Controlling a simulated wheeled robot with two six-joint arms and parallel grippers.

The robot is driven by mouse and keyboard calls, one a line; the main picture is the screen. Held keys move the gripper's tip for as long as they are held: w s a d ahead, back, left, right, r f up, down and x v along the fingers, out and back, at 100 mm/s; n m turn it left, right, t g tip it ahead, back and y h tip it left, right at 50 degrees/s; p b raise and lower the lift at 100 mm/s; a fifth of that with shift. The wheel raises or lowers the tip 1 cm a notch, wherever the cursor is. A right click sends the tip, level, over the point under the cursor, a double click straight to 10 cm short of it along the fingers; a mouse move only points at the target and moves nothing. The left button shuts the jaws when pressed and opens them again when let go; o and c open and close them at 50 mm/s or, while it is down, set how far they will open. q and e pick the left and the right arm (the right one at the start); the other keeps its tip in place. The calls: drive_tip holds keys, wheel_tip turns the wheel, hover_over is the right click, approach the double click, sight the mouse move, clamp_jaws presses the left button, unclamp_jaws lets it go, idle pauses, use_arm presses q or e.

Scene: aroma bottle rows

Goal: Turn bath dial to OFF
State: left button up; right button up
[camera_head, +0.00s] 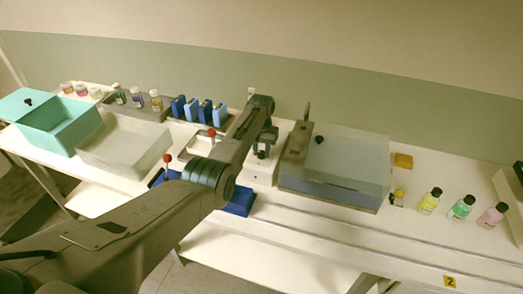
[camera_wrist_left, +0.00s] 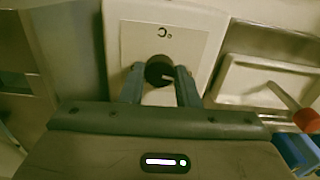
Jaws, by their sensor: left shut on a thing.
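The dial (camera_wrist_left: 158,70) is a small round black knob with a pale pointer line. It sits on a white panel (camera_wrist_left: 195,48) with a "°C" mark above it. My left gripper (camera_wrist_left: 159,79) has one finger on each side of the dial and is shut on it. In the head view my left gripper (camera_head: 262,148) is over the white panel, left of the grey bath box (camera_head: 335,193) with its pale lid. The arm hides part of the panel there. I cannot read an OFF mark. My right gripper is not in view.
A red-topped lever (camera_wrist_left: 305,118) and a blue block (camera_wrist_left: 294,152) are close by at the right of the wrist view. Blue packs (camera_head: 205,112), a pale tray (camera_head: 125,145) and a teal box (camera_head: 62,125) stand left. Coloured bottles (camera_head: 461,207) stand right.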

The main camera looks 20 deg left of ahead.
sight(261, 153)
use_arm(q)
drive_tip(key=o, duration=1)
drive_tip(key=shift+r, duration=0.1)
drive_tip(key=shift+c, duration=0.2)
wheel_tip(261, 153, up, 11)
drive_tip(key=b, duration=0.2)
